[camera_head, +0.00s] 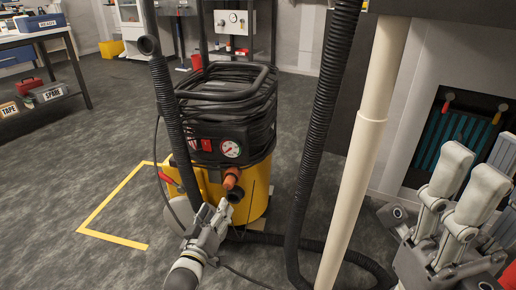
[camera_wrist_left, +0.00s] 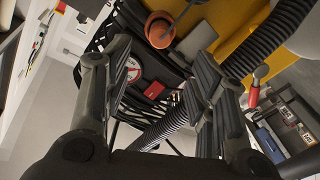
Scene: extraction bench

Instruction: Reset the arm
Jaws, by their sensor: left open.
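My left gripper (camera_head: 213,215) is in front of the yellow and black extraction machine (camera_head: 210,180), low and near its orange port (camera_head: 231,178). In the left wrist view its two fingers (camera_wrist_left: 155,95) stand wide apart with nothing clamped between them. Behind them show the orange port (camera_wrist_left: 160,28), the gauge (camera_wrist_left: 134,68) and a black ribbed hose (camera_wrist_left: 165,125). My right gripper (camera_head: 463,190) is at the right edge, partly cut off, its pale fingers raised. Whether it is open or shut is unclear.
Black ribbed hose (camera_head: 324,120) hangs and loops on the floor beside a cream pipe (camera_head: 367,145). A yellow floor outline (camera_head: 115,195) lies left of the machine. A table (camera_head: 38,36) with a blue box (camera_head: 40,22) stands far left.

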